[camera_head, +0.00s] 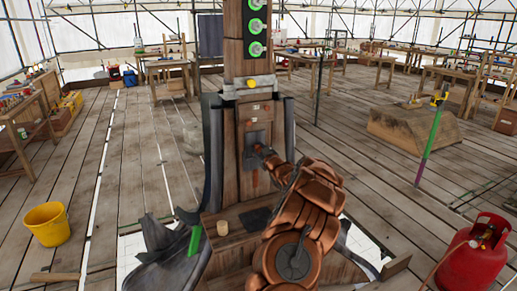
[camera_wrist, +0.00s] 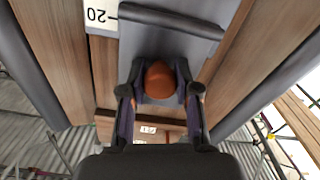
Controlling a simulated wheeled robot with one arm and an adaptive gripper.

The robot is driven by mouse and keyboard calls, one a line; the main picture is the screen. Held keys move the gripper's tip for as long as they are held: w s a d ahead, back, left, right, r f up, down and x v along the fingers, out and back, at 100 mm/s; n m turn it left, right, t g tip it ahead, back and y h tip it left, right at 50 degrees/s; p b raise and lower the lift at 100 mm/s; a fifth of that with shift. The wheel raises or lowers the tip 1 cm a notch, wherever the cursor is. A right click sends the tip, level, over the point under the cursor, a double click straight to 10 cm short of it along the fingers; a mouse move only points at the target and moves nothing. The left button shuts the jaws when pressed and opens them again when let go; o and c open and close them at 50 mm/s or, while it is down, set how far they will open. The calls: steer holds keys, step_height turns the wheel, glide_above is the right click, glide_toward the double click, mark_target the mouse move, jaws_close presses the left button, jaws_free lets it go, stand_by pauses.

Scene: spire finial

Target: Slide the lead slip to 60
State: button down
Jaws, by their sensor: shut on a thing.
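The grey lead slip (camera_head: 252,136) lies against the front of the upright wooden post, low down, partly hidden by my arm. In the wrist view the grey plate (camera_wrist: 145,45) carries a round copper-orange knob (camera_wrist: 159,80) and has a dark raised bar across it. My gripper (camera_wrist: 160,93) has one finger on each side of the knob and is shut on it. My gripper also shows in the head view (camera_head: 262,151), at the slip. A white scale label (camera_wrist: 100,15) beside the plate reads 20, upside down in the wrist view.
The wooden post (camera_head: 234,60) carries green round fittings (camera_head: 256,26) above a metal band with a yellow knob. Dark sheets flank its lower part. A yellow bucket (camera_head: 47,223) stands left, a red gas cylinder (camera_head: 474,262) right. Plank floor is open on both sides.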

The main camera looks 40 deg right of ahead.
step_height(320, 180, down, 3)
steer(key=shift+r+b, duration=0.2)
steer(key=shift+b, duration=0.15)
steer(key=c, duration=0.8)
jaws_free()
steer(key=shift+r, duration=0.1)
steer(key=shift+s, duration=0.1)
steer(key=shift+v, duration=6)
